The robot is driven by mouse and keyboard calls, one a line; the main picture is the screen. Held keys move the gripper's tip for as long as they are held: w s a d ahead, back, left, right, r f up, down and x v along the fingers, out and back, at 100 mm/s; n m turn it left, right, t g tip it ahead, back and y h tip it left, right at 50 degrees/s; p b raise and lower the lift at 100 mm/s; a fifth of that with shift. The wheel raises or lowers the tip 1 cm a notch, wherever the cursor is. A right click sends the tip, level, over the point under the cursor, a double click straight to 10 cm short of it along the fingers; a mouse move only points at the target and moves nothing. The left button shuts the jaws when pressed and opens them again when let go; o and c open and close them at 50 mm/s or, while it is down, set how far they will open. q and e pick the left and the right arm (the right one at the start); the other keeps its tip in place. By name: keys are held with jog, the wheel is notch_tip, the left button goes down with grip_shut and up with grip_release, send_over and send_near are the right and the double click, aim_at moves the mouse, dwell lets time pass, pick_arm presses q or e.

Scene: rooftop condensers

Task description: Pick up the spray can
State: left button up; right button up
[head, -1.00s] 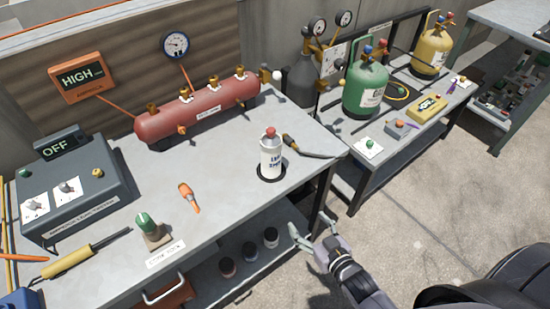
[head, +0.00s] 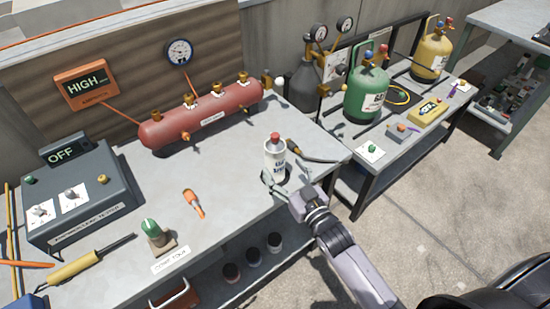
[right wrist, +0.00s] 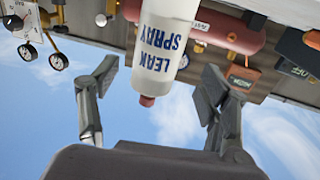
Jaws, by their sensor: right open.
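The spray can (head: 274,158) is white with a red cap and stands upright on the grey workbench (head: 230,205) near its right front edge. My right gripper (head: 276,188) is at the can, low on its near side, with its fingers open. In the right wrist view the can (right wrist: 160,45) appears upside down with "LEAK SPRAY" lettering, between the two spread fingers of the gripper (right wrist: 158,95). Gaps show on both sides of the can there, so neither finger visibly touches it. My left gripper is not in view.
A black-handled tool (head: 308,152) lies just right of the can. An orange tool (head: 194,203) lies to its left. A red tank (head: 205,116) stands behind. A second bench with a green cylinder (head: 366,92) is at right.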

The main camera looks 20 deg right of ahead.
aim_at(280, 163)
jog(key=shift+w+a+f+p, duration=0.1)
jog(key=shift+w+a+p, duration=0.1)
jog(key=shift+w, duration=0.85)
jog(key=shift+w+a+f+p, duration=0.1)
jog(key=shift+w+p, duration=0.1)
jog(key=shift+w, duration=0.85)
jog(key=shift+w+a+p, duration=0.15)
jog(key=shift+w+p, duration=0.05)
jog(key=shift+w, duration=0.85)
jog(key=shift+s, duration=0.1)
jog(key=shift+c, duration=0.3)
jog(key=shift+r, duration=0.1)
jog(key=c, duration=1.5)
